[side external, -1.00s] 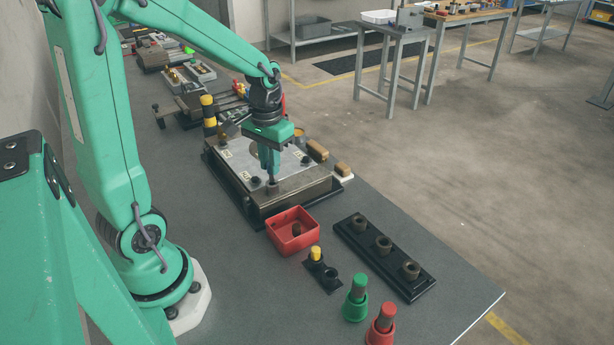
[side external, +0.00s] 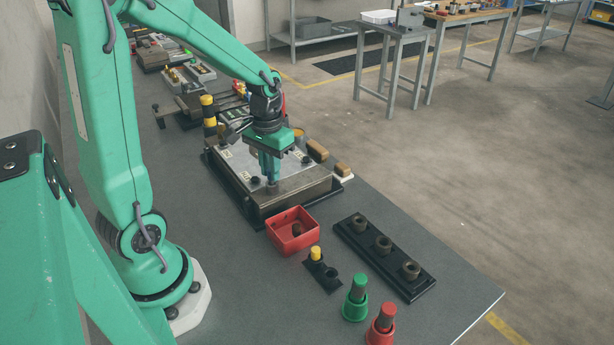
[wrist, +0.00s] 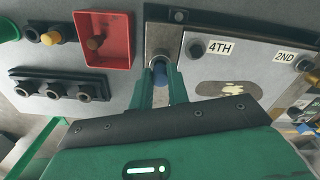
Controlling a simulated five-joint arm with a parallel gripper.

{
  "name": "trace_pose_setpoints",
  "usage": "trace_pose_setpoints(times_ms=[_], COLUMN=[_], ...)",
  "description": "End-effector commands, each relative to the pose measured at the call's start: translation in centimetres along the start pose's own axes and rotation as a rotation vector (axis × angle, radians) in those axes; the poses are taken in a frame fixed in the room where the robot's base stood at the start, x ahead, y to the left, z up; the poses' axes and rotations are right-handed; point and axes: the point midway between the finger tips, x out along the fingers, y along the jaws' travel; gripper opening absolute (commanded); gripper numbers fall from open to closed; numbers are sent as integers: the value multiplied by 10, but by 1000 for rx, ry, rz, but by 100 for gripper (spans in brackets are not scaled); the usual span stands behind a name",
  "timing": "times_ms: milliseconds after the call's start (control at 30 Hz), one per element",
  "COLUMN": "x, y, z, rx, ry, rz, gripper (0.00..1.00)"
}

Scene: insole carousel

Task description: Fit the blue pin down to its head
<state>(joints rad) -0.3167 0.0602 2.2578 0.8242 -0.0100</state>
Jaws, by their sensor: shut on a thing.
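My gripper (side external: 270,180) points straight down at the near corner of the grey metal fixture block (side external: 291,200). In the wrist view its two fingers (wrist: 160,76) are shut on the blue pin (wrist: 160,70). Only a little blue shows between the fingers. The pin's lower end meets a round metal seat (wrist: 161,58) in the block's corner. How far the pin sits in the seat is hidden by the fingers.
A red bin (side external: 293,245) with a brown piece stands beside the block. Black knobs stand on the block.

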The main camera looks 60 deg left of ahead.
Motion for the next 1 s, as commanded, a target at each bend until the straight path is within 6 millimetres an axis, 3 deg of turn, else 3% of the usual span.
trace_pose_setpoints(times_ms=[667, 700, 800, 1000], x=[12, 12, 12, 11], y=[0, 0, 0, 0], z=[0, 0, 0, 0], rx=[0, 0, 0, 0], ry=[0, 1, 1, 1], rz=[0, 0, 0, 0], gripper=[0, 25, 42, 42])
